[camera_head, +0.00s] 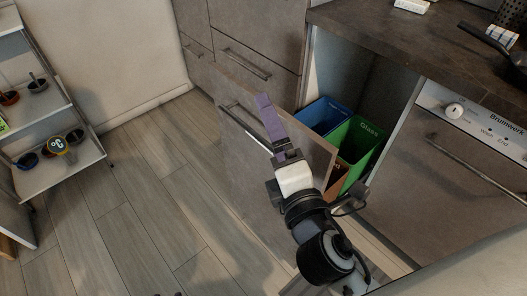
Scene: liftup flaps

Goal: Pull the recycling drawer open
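The recycling drawer stands partly pulled out, its grey-brown front (250,185) apart from the cabinet. Inside are a blue bin (322,114), a green bin (357,142) marked "Glass" and part of a brown bin (336,178). A metal bar handle (238,112) runs along the upper outer face of the front. My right gripper (266,106), with purple fingers, is at this handle and overlaps its right part. I see the fingers edge-on, so I cannot tell whether they grip the bar. My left gripper is not clearly in view.
A dishwasher (450,165) stands right of the drawer under a dark counter (430,40). Other closed cabinet fronts (255,30) are behind. A metal shelf rack (75,165) with small bowls stands at the left. The wooden floor (140,200) between is clear.

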